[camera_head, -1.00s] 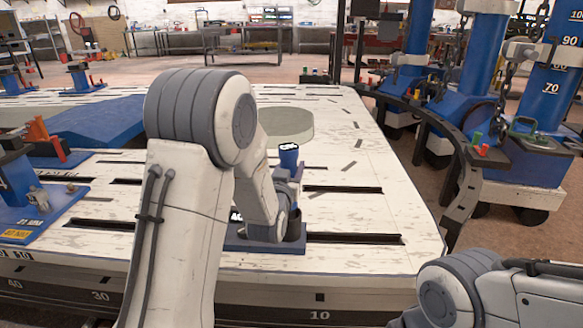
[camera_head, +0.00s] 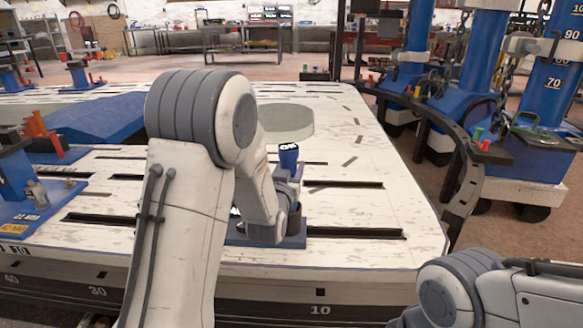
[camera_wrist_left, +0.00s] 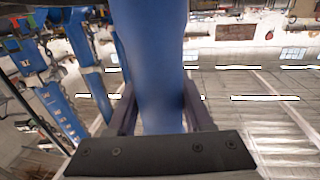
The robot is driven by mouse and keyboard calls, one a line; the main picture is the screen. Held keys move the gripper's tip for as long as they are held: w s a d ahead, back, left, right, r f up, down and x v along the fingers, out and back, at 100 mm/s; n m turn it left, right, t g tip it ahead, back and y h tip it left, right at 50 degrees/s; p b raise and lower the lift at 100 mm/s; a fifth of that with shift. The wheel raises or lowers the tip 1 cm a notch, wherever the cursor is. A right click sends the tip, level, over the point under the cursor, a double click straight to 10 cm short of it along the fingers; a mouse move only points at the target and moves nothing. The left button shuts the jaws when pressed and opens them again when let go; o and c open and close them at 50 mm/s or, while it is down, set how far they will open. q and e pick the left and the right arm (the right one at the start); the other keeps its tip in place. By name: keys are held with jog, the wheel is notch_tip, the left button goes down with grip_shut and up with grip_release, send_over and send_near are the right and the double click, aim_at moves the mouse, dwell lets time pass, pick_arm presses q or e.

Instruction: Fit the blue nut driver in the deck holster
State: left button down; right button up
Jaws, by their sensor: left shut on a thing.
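The blue nut driver (camera_head: 289,157) stands roughly upright with its handle top showing beyond my left wrist in the head view. My left gripper (camera_head: 287,178) is shut on it. In the left wrist view the blue handle (camera_wrist_left: 155,60) runs between the two dark fingers (camera_wrist_left: 158,105). The deck holster appears as a dark cup (camera_head: 294,218) on a blue base plate (camera_head: 293,242), just below the gripper and partly covered by my wrist. The driver's lower end is hidden, so I cannot tell whether it is in the cup. My right gripper is out of view.
The pale slotted deck (camera_head: 355,215) is clear to the right of the holster. A flat round disc (camera_head: 285,122) lies behind it. Blue fixtures (camera_head: 20,185) stand at the left. A dark curved rail (camera_head: 465,165) and blue columns (camera_head: 480,55) stand beyond the right edge.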

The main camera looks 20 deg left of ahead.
pick_arm(q)
jog(key=shift+f+b, duration=1.5)
jog(key=shift+f, duration=0.05)
jog(key=shift+c, duration=1.2)
grip_release()
jog(key=shift+r, duration=0.1)
jog(key=shift+f, duration=0.25)
jog(key=s, duration=0.1)
jog(key=s+p, duration=0.1)
jog(key=s, duration=0.1)
jog(key=s+p, duration=0.1)
jog(key=s, duration=0.1)
jog(key=shift+d+r, duration=0.2)
jog(key=shift+d, duration=0.15)
jog(key=shift+s+d+f+b, duration=0.15)
jog(key=shift+s+b, duration=1.2)
jog(key=shift+b, duration=2.35)
jog(key=shift+s+d+r+b, duration=0.15)
jog(key=shift+s+b, duration=1.15)
jog(key=shift+b, duration=2.4)
jog(key=shift+d, duration=0.1)
